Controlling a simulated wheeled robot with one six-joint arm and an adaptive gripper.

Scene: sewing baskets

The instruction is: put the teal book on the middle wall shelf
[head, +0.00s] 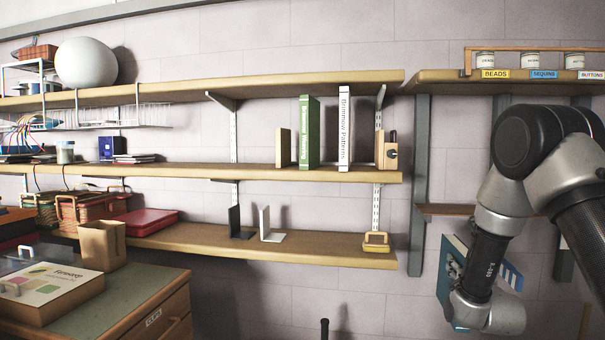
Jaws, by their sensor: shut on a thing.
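The teal book (443,296) is at the lower right, upright and slightly tilted, below and to the right of the wall shelves. My gripper (456,266) is shut on it, partly hidden behind my wrist. The middle wall shelf (250,171) is a long wooden board. On its right part stand a wooden block (283,148), a green book (309,132), a white book (344,130) and a wooden piece with a dark knob (384,151). A gap shows between the white book and that piece.
The upper shelf (300,83) is above. The lower shelf (310,247) holds a dark bookend (237,222) and a white one (268,225). A grey upright post (419,180) is between the shelves and my arm. A desk (130,285) is at lower left.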

